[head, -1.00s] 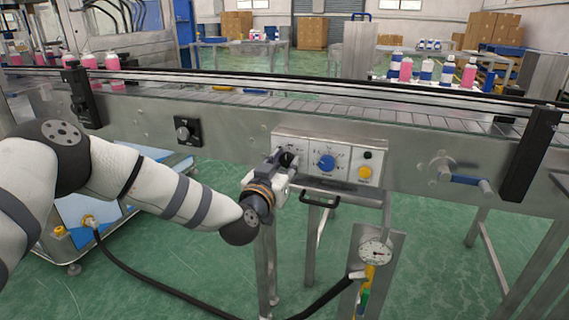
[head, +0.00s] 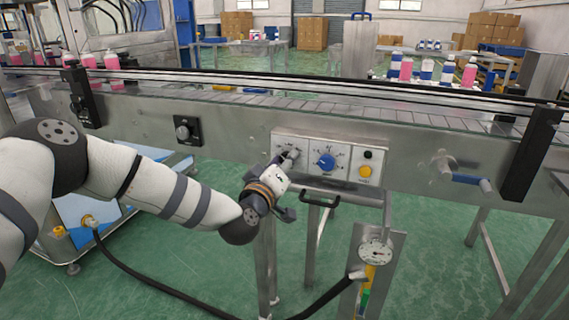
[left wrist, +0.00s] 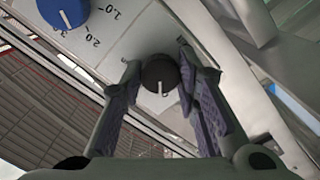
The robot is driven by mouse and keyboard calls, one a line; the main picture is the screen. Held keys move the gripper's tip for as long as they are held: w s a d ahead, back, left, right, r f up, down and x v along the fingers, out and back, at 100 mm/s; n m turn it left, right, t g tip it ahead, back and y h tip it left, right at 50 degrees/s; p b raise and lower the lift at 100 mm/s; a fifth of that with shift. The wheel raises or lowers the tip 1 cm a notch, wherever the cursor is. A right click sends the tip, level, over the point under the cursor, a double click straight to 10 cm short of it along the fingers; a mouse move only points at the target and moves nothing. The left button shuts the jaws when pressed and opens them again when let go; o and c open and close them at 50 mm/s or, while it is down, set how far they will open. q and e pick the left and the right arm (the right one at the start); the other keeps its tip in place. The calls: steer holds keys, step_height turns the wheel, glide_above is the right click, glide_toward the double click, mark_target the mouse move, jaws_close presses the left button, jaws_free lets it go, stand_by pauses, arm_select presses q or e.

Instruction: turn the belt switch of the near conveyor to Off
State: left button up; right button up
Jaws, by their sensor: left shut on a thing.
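The control panel (head: 345,172) is on the front side of the near conveyor (head: 230,128). The belt switch, a black round knob with a white pointer line (left wrist: 160,74), is at the panel's left end. My left gripper (head: 287,159) is shut on this knob, with one finger on each side of it in the left wrist view. In that view the pointer line points down toward my gripper. In the head view my gripper mostly covers the knob, and its position labels cannot be read. My right gripper is in neither view.
A blue dial (head: 326,162) sits right of the switch, with a black button and a yellow button (head: 365,171) beyond. A black handle (head: 318,200) is below the panel. A gauge (head: 375,253) and black hose are lower down.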

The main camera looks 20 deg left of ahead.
arm_select(q)
steer(key=shift+n, duration=0.6)
steer(key=o, duration=1.2)
steer(key=shift+c, duration=0.2)
steer(key=s, duration=1.2)
steer(key=shift+a, duration=0.2)
steer(key=shift+f, duration=0.1)
